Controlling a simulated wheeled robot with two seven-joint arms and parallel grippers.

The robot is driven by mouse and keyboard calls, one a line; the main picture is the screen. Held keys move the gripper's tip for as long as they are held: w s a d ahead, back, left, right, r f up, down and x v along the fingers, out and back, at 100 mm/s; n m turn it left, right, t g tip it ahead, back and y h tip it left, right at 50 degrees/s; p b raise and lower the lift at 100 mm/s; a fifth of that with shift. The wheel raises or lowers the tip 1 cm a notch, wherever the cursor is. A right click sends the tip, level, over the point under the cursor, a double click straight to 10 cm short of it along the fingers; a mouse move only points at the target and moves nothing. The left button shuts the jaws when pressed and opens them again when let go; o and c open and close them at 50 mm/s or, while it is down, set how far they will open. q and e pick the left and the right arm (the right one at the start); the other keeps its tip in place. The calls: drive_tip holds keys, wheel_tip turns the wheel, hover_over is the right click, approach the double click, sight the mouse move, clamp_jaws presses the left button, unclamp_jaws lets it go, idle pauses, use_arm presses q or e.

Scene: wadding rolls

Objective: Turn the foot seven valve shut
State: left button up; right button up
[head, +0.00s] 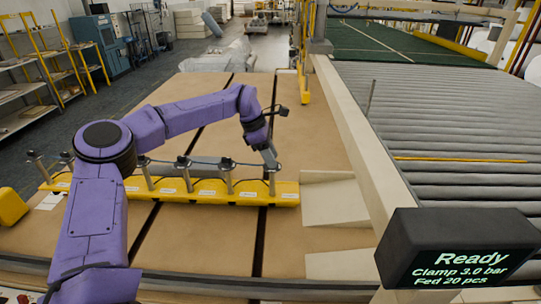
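A yellow bar (215,190) lies across the brown table and carries several upright metal valves with dark tops and small white labels. The labels are too small to read, so I cannot tell which valve is foot seven. My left gripper (270,158) points down at the valve at the bar's right end (272,186). It covers that valve's top, and I cannot tell whether its fingers are open, shut or touching. Two neighbouring valves (228,180) and (187,178) stand to its left. My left forearm partly hides the bar's left part. My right gripper is out of view.
A black display (455,250) at front right reads "Ready", "Clamp 3.0 bar", "Fed 20 pcs". A pale rail (365,150) separates the brown table (310,130) from a grey roller conveyor (450,130). The table behind the bar is mostly clear.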

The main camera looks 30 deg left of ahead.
use_arm(q)
drive_tip(key=shift+o, duration=1.2)
drive_tip(key=shift+a+r, duration=0.15)
drive_tip(key=shift+r, duration=0.1)
drive_tip(key=b+v, duration=0.2)
drive_tip(key=v, duration=0.8)
drive_tip(key=shift+b, duration=0.3)
